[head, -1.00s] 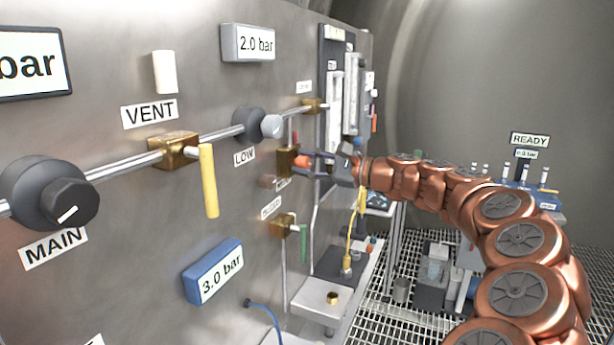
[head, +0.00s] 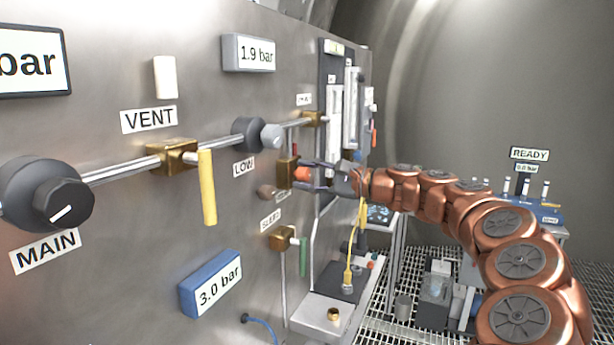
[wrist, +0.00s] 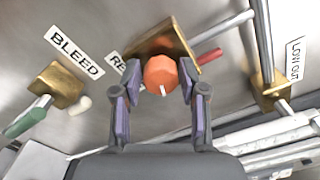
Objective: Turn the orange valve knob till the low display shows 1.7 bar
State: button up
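The orange valve knob (head: 302,174) sits on a brass block on the steel panel. In the wrist view the knob (wrist: 160,75) shows a white mark at its lower edge. My gripper (head: 312,175) is around the knob, one finger on each side. In the wrist view the gripper (wrist: 160,68) is open, with narrow gaps between its fingertips and the knob. The grey-framed display (head: 249,53) above the LOW regulator (head: 255,135) reads 1.9 bar.
A yellow vent lever (head: 207,188) and the MAIN regulator (head: 55,200) are to the left. A green bleed lever (head: 303,256) hangs below the knob. A red lever (wrist: 206,57) and a pipe (wrist: 262,40) are right of the fingers in the wrist view. A blue-framed display (head: 212,284) reads 3.0 bar.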

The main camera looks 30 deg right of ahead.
jog(key=shift+o, duration=1.2)
jog(key=v, duration=1.2)
jog(key=shift+a, duration=0.1)
